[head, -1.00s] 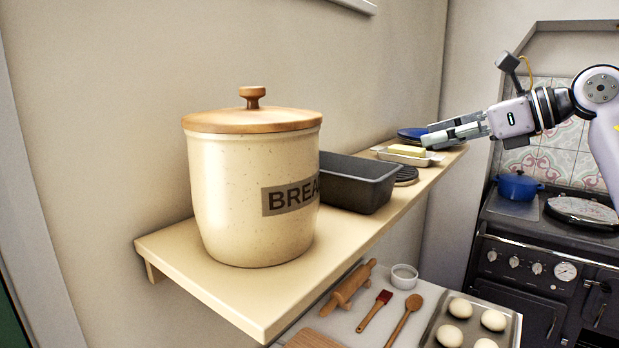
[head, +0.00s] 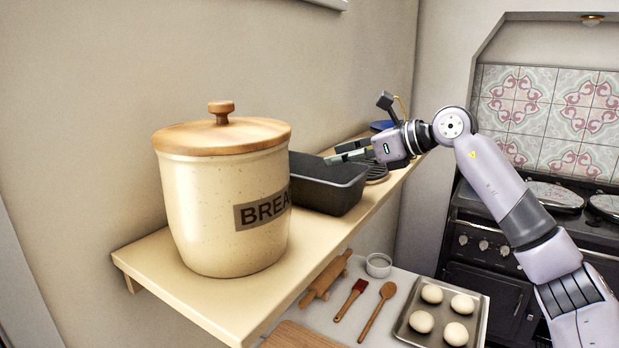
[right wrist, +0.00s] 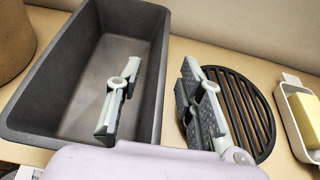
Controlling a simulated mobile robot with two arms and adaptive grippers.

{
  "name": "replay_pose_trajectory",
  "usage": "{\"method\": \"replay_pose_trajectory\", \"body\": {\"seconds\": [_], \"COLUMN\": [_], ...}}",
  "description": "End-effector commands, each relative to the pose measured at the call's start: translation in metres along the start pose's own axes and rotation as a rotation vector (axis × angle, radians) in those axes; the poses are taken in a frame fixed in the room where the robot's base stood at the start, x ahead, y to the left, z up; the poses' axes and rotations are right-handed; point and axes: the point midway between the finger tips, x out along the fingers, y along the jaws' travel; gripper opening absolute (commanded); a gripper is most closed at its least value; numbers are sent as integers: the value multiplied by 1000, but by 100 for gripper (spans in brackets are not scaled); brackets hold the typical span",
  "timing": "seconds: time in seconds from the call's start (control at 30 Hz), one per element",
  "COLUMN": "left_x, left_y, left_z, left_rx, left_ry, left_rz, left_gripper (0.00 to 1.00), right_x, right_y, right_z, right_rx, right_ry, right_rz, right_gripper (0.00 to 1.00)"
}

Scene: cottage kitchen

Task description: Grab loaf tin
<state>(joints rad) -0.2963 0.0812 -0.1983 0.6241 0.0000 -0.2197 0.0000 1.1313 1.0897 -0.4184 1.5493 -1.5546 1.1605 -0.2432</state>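The loaf tin (head: 335,195) is a dark grey, empty rectangular pan on the wooden shelf, partly hidden behind the bread crock in the head view. In the right wrist view the tin (right wrist: 75,75) fills the left side. My right gripper (head: 347,152) is at the tin's far end in the head view. In the right wrist view the gripper (right wrist: 158,100) is open and empty. One finger shows over the tin's inside and the other outside, over the black trivet, with the tin's wall between them. I cannot tell whether either touches. My left gripper is not in view.
The cream bread crock (head: 225,205) stands in front of the tin. The black round trivet (right wrist: 240,110) and the butter dish (right wrist: 297,125) are on the tin's other side. Below the shelf (head: 205,300) are a rolling pin (head: 326,277) and a dough tray (head: 400,325).

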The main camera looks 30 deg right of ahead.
Motion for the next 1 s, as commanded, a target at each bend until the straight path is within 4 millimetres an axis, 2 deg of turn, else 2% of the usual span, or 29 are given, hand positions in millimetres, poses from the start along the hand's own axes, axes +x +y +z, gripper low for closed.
{"method": "replay_pose_trajectory", "body": {"seconds": [0.03, 0.2, 0.43, 1.0], "left_x": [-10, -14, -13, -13], "left_y": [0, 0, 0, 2], "left_z": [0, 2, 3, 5], "left_rx": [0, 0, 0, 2], "left_ry": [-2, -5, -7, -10], "left_rz": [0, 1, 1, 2], "left_gripper": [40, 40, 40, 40], "right_x": [7, 24, 26, 26], "right_y": [0, 0, -1, 0], "right_z": [4, 2, 0, 1], "right_rx": [3, 0, -1, -1], "right_ry": [2, 0, 0, 0], "right_rz": [4, 1, -1, 0], "right_gripper": [35, 35, 35, 0]}}
